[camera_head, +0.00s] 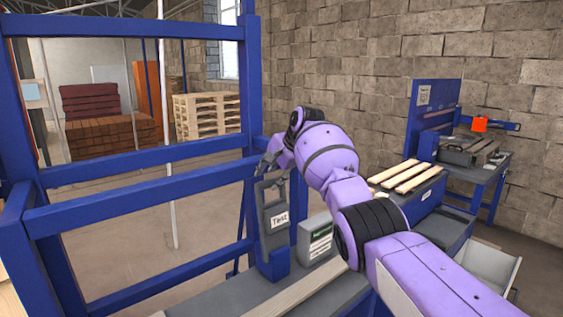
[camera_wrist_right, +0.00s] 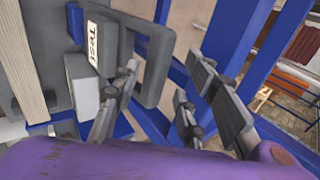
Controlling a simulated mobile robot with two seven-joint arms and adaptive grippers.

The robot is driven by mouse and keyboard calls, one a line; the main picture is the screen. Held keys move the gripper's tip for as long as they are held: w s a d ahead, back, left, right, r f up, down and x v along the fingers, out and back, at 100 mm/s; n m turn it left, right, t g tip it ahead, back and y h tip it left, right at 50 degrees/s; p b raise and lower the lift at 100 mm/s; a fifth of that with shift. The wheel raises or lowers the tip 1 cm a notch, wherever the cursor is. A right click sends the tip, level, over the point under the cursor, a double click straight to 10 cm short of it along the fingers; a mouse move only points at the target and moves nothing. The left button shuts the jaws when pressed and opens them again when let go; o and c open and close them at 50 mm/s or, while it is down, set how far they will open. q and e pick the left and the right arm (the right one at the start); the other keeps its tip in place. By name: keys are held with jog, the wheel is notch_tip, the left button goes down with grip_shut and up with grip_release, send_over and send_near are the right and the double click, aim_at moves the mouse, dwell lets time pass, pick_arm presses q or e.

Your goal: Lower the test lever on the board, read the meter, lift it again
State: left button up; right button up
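The grey test board (camera_head: 273,235) with a white "Test" label stands upright beside the blue frame; the label also shows in the wrist view (camera_wrist_right: 93,42). A grey loop-shaped handle (camera_head: 262,192), which looks like the test lever, rises at its top; it shows in the wrist view (camera_wrist_right: 160,65). My right gripper (camera_head: 270,167) is at the top of this loop. In the wrist view its fingers (camera_wrist_right: 163,75) are apart, with a bar of the loop seen between them; contact cannot be told. No meter reading can be made out. My left gripper is out of view.
A grey box with a white and green label (camera_head: 319,240) stands just right of the board. Blue frame beams (camera_head: 140,197) close off the left. A bench with wooden slats (camera_head: 405,178) and a blue workstation (camera_head: 436,105) stand at right. Pallets (camera_head: 207,115) stand behind.

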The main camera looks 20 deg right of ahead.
jog(key=v, duration=0.8)
